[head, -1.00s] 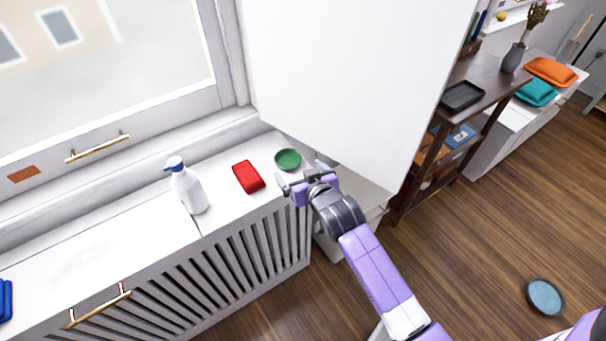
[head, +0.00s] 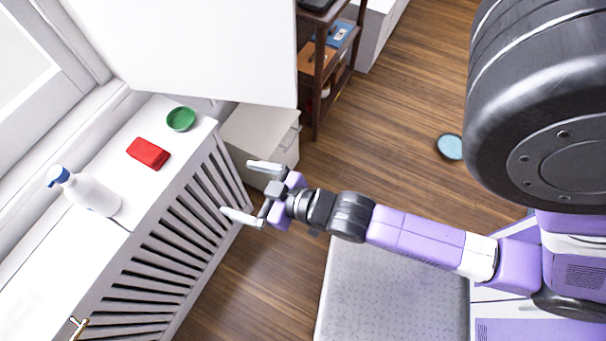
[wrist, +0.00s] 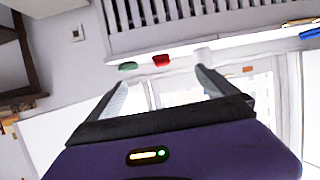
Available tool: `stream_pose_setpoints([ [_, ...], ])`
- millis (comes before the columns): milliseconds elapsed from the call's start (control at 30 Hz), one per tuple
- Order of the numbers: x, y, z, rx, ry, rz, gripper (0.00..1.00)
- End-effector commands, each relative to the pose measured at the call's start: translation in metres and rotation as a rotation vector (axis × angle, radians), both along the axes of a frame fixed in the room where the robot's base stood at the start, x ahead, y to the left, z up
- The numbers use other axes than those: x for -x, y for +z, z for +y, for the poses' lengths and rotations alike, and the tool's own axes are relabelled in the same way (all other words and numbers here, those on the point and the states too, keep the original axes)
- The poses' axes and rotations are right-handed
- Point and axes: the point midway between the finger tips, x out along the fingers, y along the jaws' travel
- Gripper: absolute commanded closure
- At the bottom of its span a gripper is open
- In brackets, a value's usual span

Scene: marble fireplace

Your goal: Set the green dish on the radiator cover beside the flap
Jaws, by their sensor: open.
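The green dish (head: 181,119) sits on the right end of the white radiator cover (head: 115,146), close to its edge. It also shows in the wrist view (wrist: 127,66). A seam crosses the cover top near the spray bottle; the part beyond it, with a brass handle (head: 78,328), looks like the flap (head: 70,245). The dish is apart from this part, with a red item between. My gripper (head: 252,192) is open and empty, out in front of the slatted side, to the right of and nearer than the dish. Its fingers (wrist: 160,82) touch nothing.
A large white panel (head: 200,45) overhangs behind the dish. A white cabinet (head: 262,135) stands right of the cover. A blue dish (head: 450,147) lies on the open wooden floor.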

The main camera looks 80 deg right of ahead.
Motion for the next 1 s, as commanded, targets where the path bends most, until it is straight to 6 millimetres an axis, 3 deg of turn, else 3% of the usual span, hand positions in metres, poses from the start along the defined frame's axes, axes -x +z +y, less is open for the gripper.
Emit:
stream_pose_setpoints([
  [33, 0.022, 0.006, 0.013, -0.001, 0.029, -0.001, 0.03],
  [200, 0.079, 0.041, 0.043, -0.001, 0.112, -0.037, 0.03],
  [400, 0.125, 0.085, 0.062, -0.004, 0.175, -0.075, 0.03],
  [600, 0.141, 0.107, 0.067, -0.004, 0.197, -0.093, 0.03],
  [1000, 0.142, 0.108, 0.067, -0.004, 0.198, -0.095, 0.03],
])
